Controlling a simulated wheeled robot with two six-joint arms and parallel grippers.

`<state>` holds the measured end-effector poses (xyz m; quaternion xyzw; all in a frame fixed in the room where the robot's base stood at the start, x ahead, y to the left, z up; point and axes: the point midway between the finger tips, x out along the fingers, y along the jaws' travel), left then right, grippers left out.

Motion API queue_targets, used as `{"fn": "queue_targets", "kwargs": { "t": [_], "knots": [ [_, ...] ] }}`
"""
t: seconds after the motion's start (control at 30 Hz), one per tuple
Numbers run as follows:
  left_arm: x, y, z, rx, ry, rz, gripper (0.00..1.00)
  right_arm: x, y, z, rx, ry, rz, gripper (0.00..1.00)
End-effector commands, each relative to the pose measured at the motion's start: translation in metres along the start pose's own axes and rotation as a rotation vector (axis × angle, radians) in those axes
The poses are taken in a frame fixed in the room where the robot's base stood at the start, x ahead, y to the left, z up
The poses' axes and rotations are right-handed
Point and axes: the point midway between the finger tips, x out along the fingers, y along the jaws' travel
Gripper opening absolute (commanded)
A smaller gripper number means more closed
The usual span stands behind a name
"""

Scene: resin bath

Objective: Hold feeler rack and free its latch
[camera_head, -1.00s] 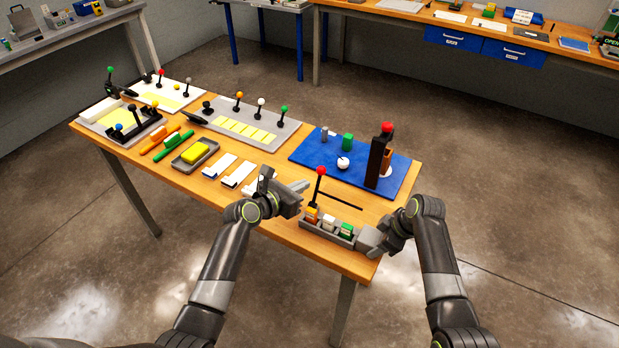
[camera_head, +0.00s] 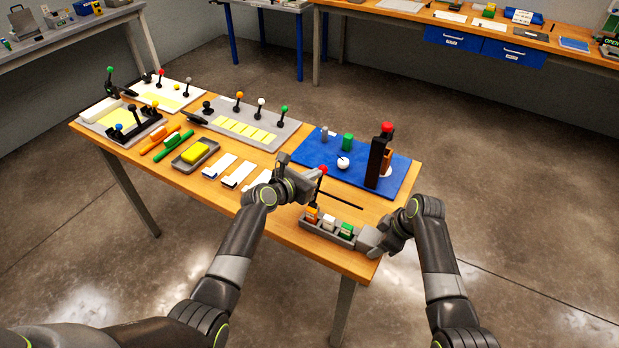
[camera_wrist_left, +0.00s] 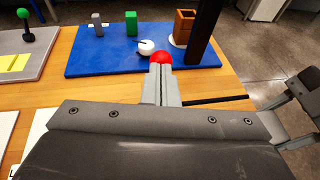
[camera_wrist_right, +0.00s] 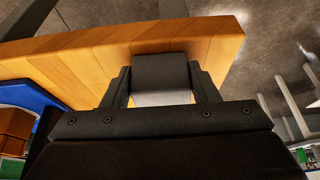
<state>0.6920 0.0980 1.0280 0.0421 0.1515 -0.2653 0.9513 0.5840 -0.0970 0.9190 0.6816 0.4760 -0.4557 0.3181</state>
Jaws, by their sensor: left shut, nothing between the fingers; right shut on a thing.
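The feeler rack (camera_head: 322,233) is a grey tray holding orange, white and green blocks at the table's near right corner. A lever with a red knob (camera_head: 323,169) stands upright at its left end and looks like the latch. My left gripper (camera_head: 315,178) is shut and empty, its tips right beside the red knob. In the left wrist view the red knob (camera_wrist_left: 163,57) shows just past the closed fingertips; whether they touch I cannot tell. My right gripper (camera_head: 367,239) is shut on the rack's right end. In the right wrist view a dark grey block (camera_wrist_right: 162,70) sits between its fingers.
A blue board (camera_head: 318,153) with a dark post (camera_head: 376,162) and small parts lies behind the rack. A thin black rod (camera_head: 340,199) lies between them. White cards and a grey tray with a yellow block (camera_head: 195,152) are to the left.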

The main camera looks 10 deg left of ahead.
Motion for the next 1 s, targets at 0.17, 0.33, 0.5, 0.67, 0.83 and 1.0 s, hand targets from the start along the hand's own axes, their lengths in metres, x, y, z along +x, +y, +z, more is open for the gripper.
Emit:
{"fn": "queue_targets", "kwargs": {
  "t": [0.17,0.33,0.5,0.67,0.83,1.0],
  "knots": [
    [0.008,0.001,0.002,-0.001,-0.001,0.0,0.0,0.0,0.0,-0.001,-0.002,0.001,0.0,0.24],
    [0.008,0.001,0.002,-0.001,-0.001,0.0,0.0,0.0,0.0,-0.001,-0.002,0.001,0.0,0.24],
    [0.007,0.001,0.002,-0.001,-0.001,0.0,0.0,0.0,0.0,-0.001,-0.002,0.001,-0.001,0.24],
    [0.003,0.001,0.0,0.0,-0.002,0.001,0.0,0.0,0.0,-0.001,-0.002,0.001,-0.001,0.24],
    [-0.004,-0.001,-0.003,0.001,-0.001,0.001,0.0,0.0,0.0,0.0,-0.002,0.001,-0.001,0.24],
    [-0.008,-0.002,-0.004,0.0,-0.001,0.001,0.0,0.0,0.0,0.0,-0.002,0.001,-0.001,0.24]
  ]
}}
